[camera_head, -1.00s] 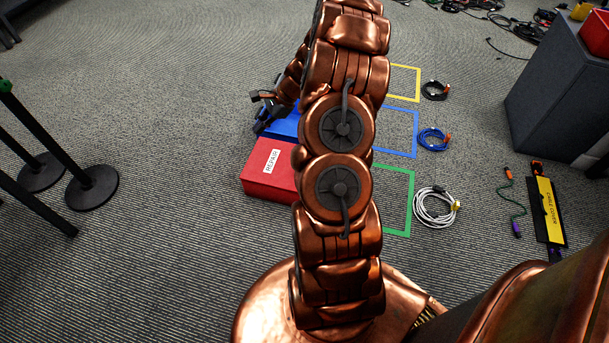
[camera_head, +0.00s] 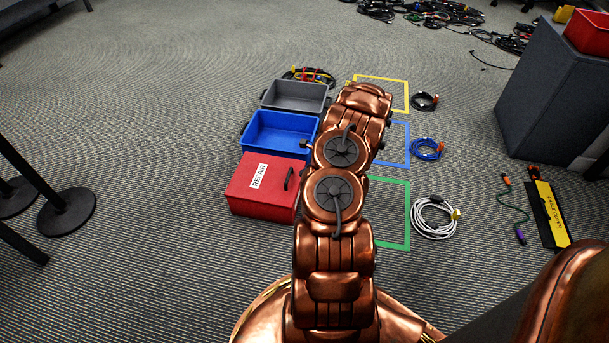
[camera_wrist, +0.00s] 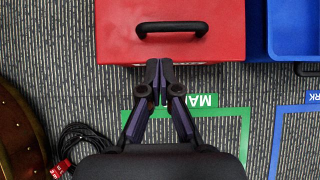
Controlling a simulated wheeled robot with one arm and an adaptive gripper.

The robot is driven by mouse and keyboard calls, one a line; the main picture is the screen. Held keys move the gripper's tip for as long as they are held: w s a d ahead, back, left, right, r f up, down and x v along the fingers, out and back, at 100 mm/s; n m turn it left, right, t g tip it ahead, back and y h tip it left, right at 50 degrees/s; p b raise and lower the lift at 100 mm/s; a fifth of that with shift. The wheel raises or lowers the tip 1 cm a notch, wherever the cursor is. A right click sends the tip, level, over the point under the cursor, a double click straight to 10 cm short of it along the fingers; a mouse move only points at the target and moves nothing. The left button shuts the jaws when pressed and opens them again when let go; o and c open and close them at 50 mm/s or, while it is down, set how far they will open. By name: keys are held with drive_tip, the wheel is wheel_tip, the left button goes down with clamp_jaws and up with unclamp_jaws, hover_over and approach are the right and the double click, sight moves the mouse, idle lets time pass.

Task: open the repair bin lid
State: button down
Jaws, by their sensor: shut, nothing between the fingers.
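The red repair bin (camera_head: 262,203) stands on the carpet left of my arm in the head view, with a white REPAIR label on its lid (camera_head: 240,178). The lid lies flat and closed. A black bar handle (camera_head: 289,179) sits near the lid's right edge. In the wrist view the lid (camera_wrist: 170,28) fills the top, with the handle (camera_wrist: 172,27) across it. My gripper (camera_wrist: 160,64) is shut and empty. Its fingertips show just below the lid's near edge, short of the handle; their height over it is unclear. The gripper is hidden behind my arm in the head view.
An open blue bin (camera_head: 280,133) and an open grey bin (camera_head: 296,96) stand behind the red one. Green (camera_head: 408,215), blue (camera_head: 407,143) and yellow (camera_head: 405,94) floor frames lie to the right, with coiled cables beside them. Carpet left of the bins is clear.

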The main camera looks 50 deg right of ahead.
sight(294, 185)
drive_tip(key=b+x, duration=0.2)
drive_tip(key=x, duration=0.5)
drive_tip(key=shift+w+a+f+b, duration=0.1)
drive_tip(key=shift+a+f+b, duration=0.1)
drive_tip(key=shift+b, duration=0.1)
drive_tip(key=shift+r, duration=0.1)
